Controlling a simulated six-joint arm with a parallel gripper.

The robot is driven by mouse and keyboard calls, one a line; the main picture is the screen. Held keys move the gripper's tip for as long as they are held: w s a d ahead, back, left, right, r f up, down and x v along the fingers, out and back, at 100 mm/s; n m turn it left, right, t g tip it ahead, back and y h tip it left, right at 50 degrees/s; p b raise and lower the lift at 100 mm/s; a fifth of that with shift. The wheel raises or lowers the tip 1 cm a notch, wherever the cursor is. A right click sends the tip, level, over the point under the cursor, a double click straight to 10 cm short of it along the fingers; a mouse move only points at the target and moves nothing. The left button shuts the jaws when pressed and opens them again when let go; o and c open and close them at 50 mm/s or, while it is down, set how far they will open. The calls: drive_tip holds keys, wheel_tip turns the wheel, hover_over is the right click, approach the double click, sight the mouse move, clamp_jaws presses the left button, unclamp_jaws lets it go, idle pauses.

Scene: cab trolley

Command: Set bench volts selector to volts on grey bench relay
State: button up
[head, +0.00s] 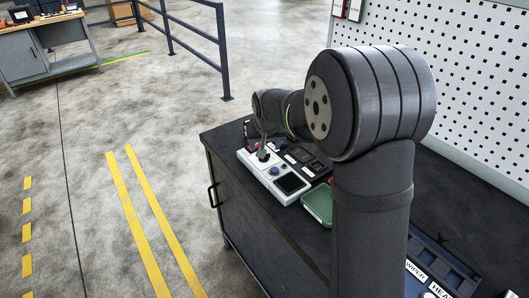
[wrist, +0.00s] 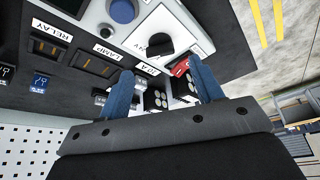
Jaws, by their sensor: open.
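The bench tester, a pale grey box (head: 290,187) with a dark screen and a blue button, sits on the dark trolley top. Its selector is a black knob (wrist: 158,43) on a white plate in the wrist view; a V-like mark is beside it, but the pointer setting is unclear. A slot labelled RELAY (wrist: 47,47) lies left of it; I cannot tell which part is the grey bench relay. My gripper (wrist: 160,66) is open, its blue fingers apart with nothing held between them. The knob shows just beyond the fingertips. In the head view my gripper is over the tester's far end.
A LAMP slot (wrist: 97,65), a red part (wrist: 180,67) and small dark blocks (wrist: 155,97) crowd near the fingers. A green tray (head: 318,204) stands right of the tester. A white pegboard (head: 470,90) rises at right. Open floor lies left of the trolley.

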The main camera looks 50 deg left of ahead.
drive_tip(key=shift+x, duration=2.65)
drive_tip(key=c, duration=1)
drive_tip(key=shift+n, duration=0.3)
drive_tip(key=n, duration=0.1)
drive_tip(key=n+g, duration=0.1)
drive_tip(key=n, duration=0.1)
drive_tip(key=n+g, duration=0.1)
drive_tip(key=n, duration=0.1)
drive_tip(key=shift+w+y, duration=0.25)
drive_tip(key=shift+y, duration=0.05)
drive_tip(key=n+g, duration=0.1)
drive_tip(key=n, duration=0.2)
drive_tip(key=n+g, duration=0.1)
drive_tip(key=n, duration=0.2)
drive_tip(key=shift+w+a, duration=0.15)
drive_tip(key=shift+n, duration=0.3)
